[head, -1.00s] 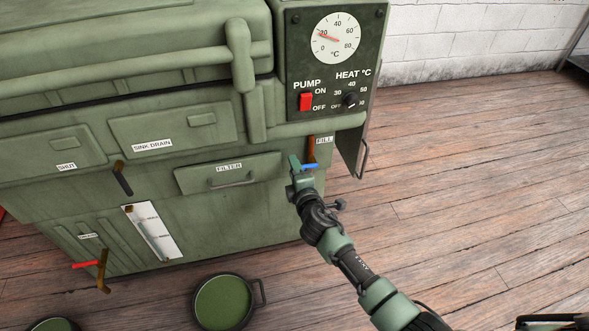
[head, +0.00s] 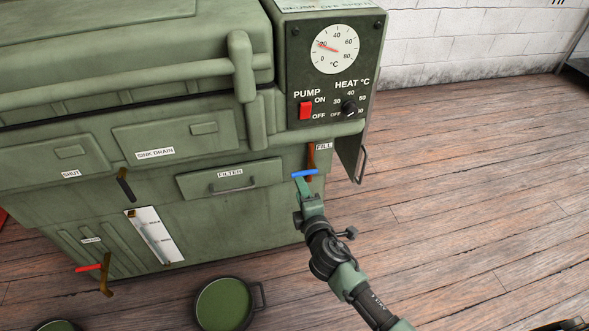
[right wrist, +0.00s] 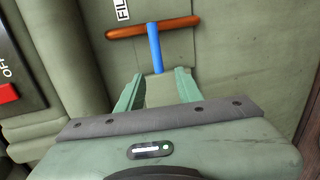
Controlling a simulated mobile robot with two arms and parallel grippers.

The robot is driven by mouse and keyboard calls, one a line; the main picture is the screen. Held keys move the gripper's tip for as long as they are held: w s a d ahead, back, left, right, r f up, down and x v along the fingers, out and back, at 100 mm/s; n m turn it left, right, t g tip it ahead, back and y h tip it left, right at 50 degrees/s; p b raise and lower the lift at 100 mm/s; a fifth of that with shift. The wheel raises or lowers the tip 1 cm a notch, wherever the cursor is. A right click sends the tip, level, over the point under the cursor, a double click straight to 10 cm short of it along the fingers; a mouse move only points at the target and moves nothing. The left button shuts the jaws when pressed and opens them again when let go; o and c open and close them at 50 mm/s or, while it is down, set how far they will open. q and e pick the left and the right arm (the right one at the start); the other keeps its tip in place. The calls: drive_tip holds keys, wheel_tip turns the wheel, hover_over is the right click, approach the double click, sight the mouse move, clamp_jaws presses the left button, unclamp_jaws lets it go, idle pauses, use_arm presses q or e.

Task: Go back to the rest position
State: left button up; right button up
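My right gripper (head: 303,187) is at the right end of the green washer cabinet's front, just below a blue valve handle (head: 304,173). In the right wrist view, its two green fingers (right wrist: 158,82) stand apart with nothing gripped between them. The blue handle (right wrist: 154,48) is just beyond the fingertips and points toward them. It crosses a copper-brown pipe (right wrist: 178,25) beside the FILL label (head: 324,146). My left gripper is not in view.
The control panel (head: 357,92) with gauge, red pump switch (head: 306,111) and heat knob is above. A red-handled drain valve (head: 88,268) is at lower left. A round green pan (head: 223,304) is on the floor. Wooden floor (head: 470,190) is open at right.

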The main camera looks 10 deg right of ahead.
drive_tip(key=shift+d, duration=0.1)
